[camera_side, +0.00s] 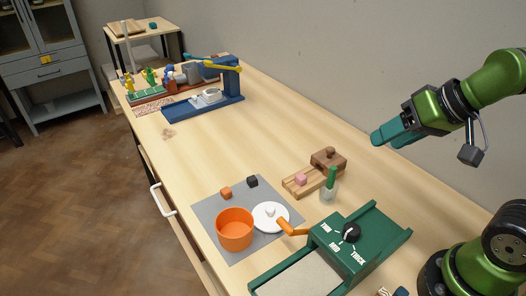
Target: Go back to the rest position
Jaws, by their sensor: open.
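My gripper (391,138) is at the right, raised above the back part of the table beside the wall. Its teal fingers point left. It is open with nothing seen between the fingers, and it touches nothing that I can see. My green arm comes in from the right edge.
Below the gripper are a wooden slide block (328,158), a glass with a green handle (329,184) and a green machine with a black knob (351,232). An orange pot (235,230) and white lid (270,216) are on a grey mat (208,213). The table middle (230,140) is clear.

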